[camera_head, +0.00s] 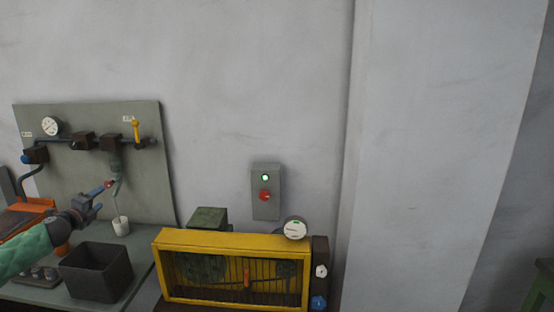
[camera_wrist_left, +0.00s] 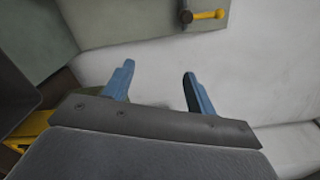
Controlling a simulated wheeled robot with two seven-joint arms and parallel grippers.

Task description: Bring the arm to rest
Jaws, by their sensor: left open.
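My left gripper (camera_head: 92,204) comes in from the left in the head view, its arm in a green sleeve. It hangs above the bench, above and behind the dark open bin. In the left wrist view its two blue fingers (camera_wrist_left: 159,88) stand apart with nothing between them. Grey wall and part of the panel show beyond them. My right gripper is in neither view.
A grey panel (camera_head: 70,185) with a gauge, pipes and a yellow-handled valve (camera_head: 136,131) stands behind the gripper. A dark bin (camera_head: 97,273) and a white cup (camera_head: 121,227) are close by. A yellow caged machine (camera_head: 234,237) stands right, below a wall switch box (camera_head: 266,205).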

